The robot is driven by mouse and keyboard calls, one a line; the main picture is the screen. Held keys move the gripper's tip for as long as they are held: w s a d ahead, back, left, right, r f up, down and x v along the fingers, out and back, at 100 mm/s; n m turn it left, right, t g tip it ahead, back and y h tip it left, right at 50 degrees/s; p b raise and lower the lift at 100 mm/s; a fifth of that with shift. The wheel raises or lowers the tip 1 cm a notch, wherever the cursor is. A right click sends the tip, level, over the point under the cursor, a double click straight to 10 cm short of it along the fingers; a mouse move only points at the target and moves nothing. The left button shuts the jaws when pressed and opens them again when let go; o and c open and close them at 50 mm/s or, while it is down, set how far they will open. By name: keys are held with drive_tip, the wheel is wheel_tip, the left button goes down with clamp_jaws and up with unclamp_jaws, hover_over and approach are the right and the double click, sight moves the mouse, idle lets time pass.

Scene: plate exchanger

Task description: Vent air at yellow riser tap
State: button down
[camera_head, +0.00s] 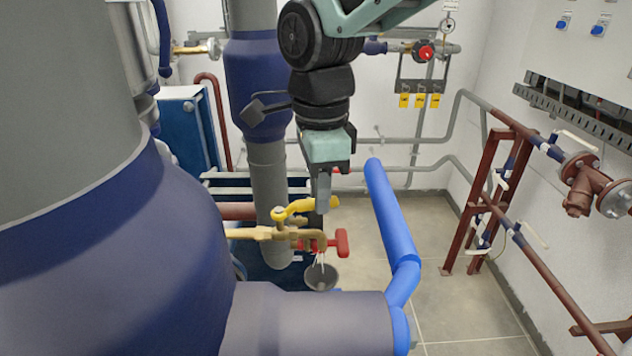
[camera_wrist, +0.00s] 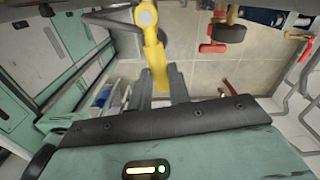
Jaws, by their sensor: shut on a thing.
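The yellow riser tap has a yellow lever handle (camera_head: 295,209) above a brass-yellow pipe body (camera_head: 262,233). In the wrist view the yellow lever (camera_wrist: 152,45) runs from its round pivot down between my fingers. My gripper (camera_head: 322,203) points down and is shut on the lever's free end; its fingers also show in the wrist view (camera_wrist: 161,82). A red T-handle (camera_head: 341,243) sits at the right of the tap body. A dark grey funnel-like cup (camera_head: 320,277) is below the tap outlet. Thin whitish streaks show between outlet and cup; I cannot tell whether they are flowing water.
A large grey and blue vessel (camera_head: 150,260) fills the left. A bright blue pipe (camera_head: 388,215) stands close right of the tap. A grey vertical pipe (camera_head: 267,185) is behind it. Brown-red framework (camera_head: 487,185) and piping line the right wall; the floor (camera_head: 450,240) between is clear.

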drive_tip(key=shift+s+m, duration=0.6)
drive_tip(key=shift+m, duration=0.5)
drive_tip(key=c, duration=1.3)
unclamp_jaws()
drive_tip(key=shift+r, duration=0.1)
wheel_tip(320, 180, up, 17)
drive_tip(key=b, duration=0.2)
drive_tip(key=shift+b, duration=0.35)
drive_tip(key=shift+r, duration=0.1)
